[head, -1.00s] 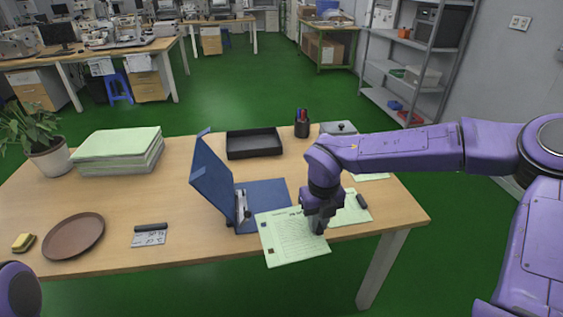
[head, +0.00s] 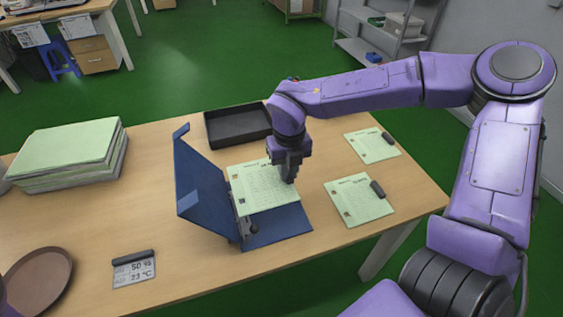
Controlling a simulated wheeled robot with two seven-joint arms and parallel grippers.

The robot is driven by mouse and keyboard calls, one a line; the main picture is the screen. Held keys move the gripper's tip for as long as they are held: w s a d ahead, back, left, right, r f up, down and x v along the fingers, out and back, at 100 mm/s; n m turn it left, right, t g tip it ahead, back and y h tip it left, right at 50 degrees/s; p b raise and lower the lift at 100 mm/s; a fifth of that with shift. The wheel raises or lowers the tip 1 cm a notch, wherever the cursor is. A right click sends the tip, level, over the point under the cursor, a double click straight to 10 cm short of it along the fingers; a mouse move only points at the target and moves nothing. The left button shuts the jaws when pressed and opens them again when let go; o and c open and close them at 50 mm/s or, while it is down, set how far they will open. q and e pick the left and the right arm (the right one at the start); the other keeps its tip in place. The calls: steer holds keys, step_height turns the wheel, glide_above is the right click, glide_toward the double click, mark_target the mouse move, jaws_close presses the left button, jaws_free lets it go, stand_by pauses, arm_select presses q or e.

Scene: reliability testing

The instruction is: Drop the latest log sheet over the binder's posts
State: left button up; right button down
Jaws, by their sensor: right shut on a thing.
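The blue binder (head: 285,229) lies open on the table, its cover (head: 201,185) raised at a slant on the left. Its metal post mechanism (head: 250,230) shows partly at the hinge side; the sheet hides the rest. My right gripper (head: 287,178) is shut on a pale green log sheet (head: 258,192) near its right edge and holds it over the binder. The sheet's left edge, with dark hole marks, is close to the mechanism. I cannot tell whether the holes line up with the posts. My left gripper is not in view.
Two other log sheets (head: 358,201) and (head: 371,147) lie at the right, each with a dark bar on it. A black tray (head: 238,126) stands behind the binder.

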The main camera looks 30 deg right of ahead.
mark_target(289, 183)
steer(key=shift+s+d+f+b, duration=0.1)
steer(key=shift+s+f+b, duration=0.2)
steer(key=shift+s, duration=0.05)
steer(key=shift+f+b, duration=0.35)
steer(key=shift+f, duration=0.05)
steer(key=shift+w+f+b, duration=0.2)
steer(key=shift+f+b, duration=0.2)
steer(key=shift+f, duration=0.15)
steer(key=shift+w+f+b, duration=0.2)
steer(key=shift+f+b, duration=0.2)
steer(key=shift+f, duration=0.15)
steer(key=shift+f+b, duration=0.35)
steer(key=shift+b, duration=0.05)
steer(key=shift+s+f+b, duration=0.2)
steer(key=shift+f+b, duration=0.15)
steer(key=shift+b, duration=0.1)
steer(key=shift+w, duration=0.1)
steer(key=shift+w+p, duration=0.1)
steer(key=shift+p, duration=0.2)
steer(key=shift+f+b, duration=0.45)
steer(key=shift+f, duration=0.4)
